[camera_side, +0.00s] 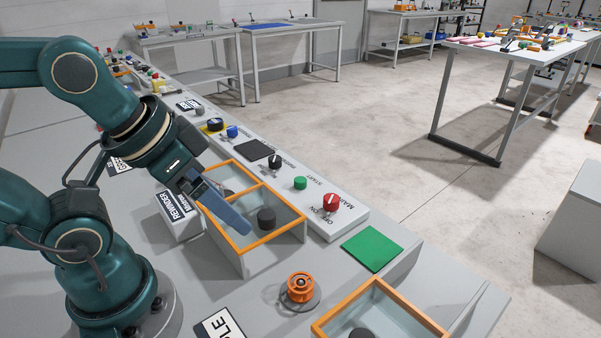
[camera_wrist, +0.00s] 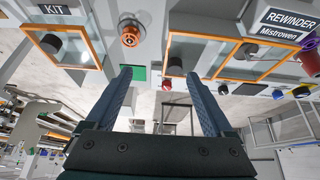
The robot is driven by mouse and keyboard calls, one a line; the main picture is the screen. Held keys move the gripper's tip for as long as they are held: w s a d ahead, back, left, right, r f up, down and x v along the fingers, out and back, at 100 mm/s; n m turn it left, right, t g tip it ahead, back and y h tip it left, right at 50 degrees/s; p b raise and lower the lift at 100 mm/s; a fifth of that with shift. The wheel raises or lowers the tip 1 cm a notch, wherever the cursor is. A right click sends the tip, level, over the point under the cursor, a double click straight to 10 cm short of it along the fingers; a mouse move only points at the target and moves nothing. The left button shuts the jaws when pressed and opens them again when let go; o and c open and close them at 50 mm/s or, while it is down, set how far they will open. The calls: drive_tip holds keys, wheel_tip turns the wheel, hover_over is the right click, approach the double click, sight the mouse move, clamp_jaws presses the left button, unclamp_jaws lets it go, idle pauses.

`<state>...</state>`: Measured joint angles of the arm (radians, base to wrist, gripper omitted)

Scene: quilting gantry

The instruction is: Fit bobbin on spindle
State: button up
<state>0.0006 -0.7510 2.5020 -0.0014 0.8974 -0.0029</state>
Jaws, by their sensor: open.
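An orange spool, which looks like the bobbin (camera_side: 299,286), stands upright over a round grey base (camera_side: 301,304) on the bench, in front of the orange-rimmed trays. It also shows at the top of the wrist view (camera_wrist: 129,36). I cannot make out a separate spindle post; any post inside the spool is hidden. My gripper (camera_side: 238,221) is above the two-part orange-rimmed tray, left of and behind the spool. In the wrist view, its two blue fingers (camera_wrist: 158,76) are wide apart with nothing between them.
The two-part tray (camera_side: 238,246) holds a dark cylinder (camera_side: 266,219). Another orange-rimmed tray (camera_side: 333,318) stands at the front right. A green pad (camera_side: 372,249) and a control strip with a red knob (camera_side: 331,202) lie beyond. A rewinder box (camera_side: 178,216) stands beside my gripper.

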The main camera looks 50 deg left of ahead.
drive_tip(key=w+a+r+n+g+y, duration=0.1)
drive_tip(key=w+a+n+y, duration=0.1)
drive_tip(key=w+a+n, duration=0.5)
drive_tip(key=w+a+n+y, duration=0.2)
drive_tip(key=w+a+n, duration=0.2)
drive_tip(key=a, duration=0.5)
drive_tip(key=s+a+f+n+g, duration=0.1)
drive_tip(key=s+a+f+n, duration=0.1)
drive_tip(key=a, duration=0.3)
drive_tip(key=s+a+f+n+g, duration=0.2)
drive_tip(key=s+a+f, duration=0.1)
drive_tip(key=a+f, duration=0.2)
drive_tip(key=s+a+f+n+g+h, duration=0.1)
drive_tip(key=s+a+f+n, duration=0.2)
drive_tip(key=a, duration=0.3)
drive_tip(key=shift+s+a+f+g, duration=0.1)
drive_tip(key=shift+a+f+g, duration=0.2)
drive_tip(key=shift+a+f, duration=0.15)
drive_tip(key=shift+s+a+f, duration=0.1)
drive_tip(key=shift+f, duration=0.15)
drive_tip(key=shift+x, duration=2.2)
